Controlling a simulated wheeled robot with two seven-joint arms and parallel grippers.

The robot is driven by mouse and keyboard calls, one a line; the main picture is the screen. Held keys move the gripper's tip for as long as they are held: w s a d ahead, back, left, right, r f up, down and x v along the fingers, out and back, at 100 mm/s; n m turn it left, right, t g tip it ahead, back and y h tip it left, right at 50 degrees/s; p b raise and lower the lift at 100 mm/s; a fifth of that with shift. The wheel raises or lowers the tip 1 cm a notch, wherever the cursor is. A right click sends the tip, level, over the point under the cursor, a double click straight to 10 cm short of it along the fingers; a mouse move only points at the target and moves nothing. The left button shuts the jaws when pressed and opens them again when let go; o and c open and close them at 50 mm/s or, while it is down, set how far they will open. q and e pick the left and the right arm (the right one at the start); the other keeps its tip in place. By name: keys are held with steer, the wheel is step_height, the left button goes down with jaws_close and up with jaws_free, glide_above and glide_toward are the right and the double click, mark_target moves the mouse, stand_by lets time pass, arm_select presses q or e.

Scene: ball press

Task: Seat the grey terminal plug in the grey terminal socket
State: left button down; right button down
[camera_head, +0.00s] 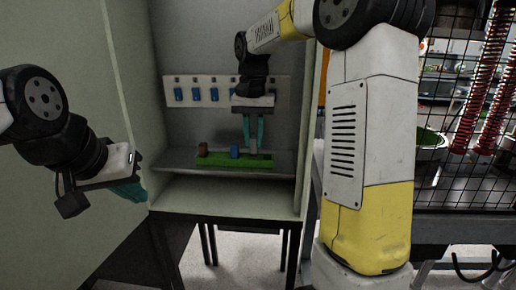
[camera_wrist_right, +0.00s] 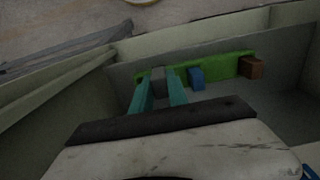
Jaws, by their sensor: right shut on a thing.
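A green strip (camera_head: 220,161) lies on the cabinet shelf, with coloured blocks along it. My right gripper (camera_head: 253,146) points down at the strip's right end in the head view, its teal fingers shut on the grey plug. In the right wrist view the grey plug (camera_wrist_right: 158,80) is between the fingertips, at the strip's left end. I cannot tell whether the plug touches the strip or is seated, and a separate grey socket is not distinguishable. My left gripper (camera_head: 132,190) is at the left, outside the cabinet and away from the strip; its finger opening is unclear.
A blue block (camera_head: 235,152) and a brown block (camera_head: 203,150) stand on the strip beside the grey plug. A white panel (camera_head: 200,84) with several blue pieces is on the cabinet's back wall. Side walls bound the shelf (camera_head: 180,178). A wire mesh is at the right.

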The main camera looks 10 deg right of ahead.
steer(key=d, duration=0.1)
steer(key=w+d, duration=0.1)
steer(key=d, duration=0.2)
steer(key=shift+w+d+f, duration=0.25)
steer(key=shift+w+d, duration=0.05)
steer(key=shift+w, duration=0.1)
steer(key=shift+s+f, duration=0.15)
steer(key=shift+f, duration=1.7)
steer(key=c, duration=1.3)
jaws_free()
steer(key=shift+r, duration=0.1)
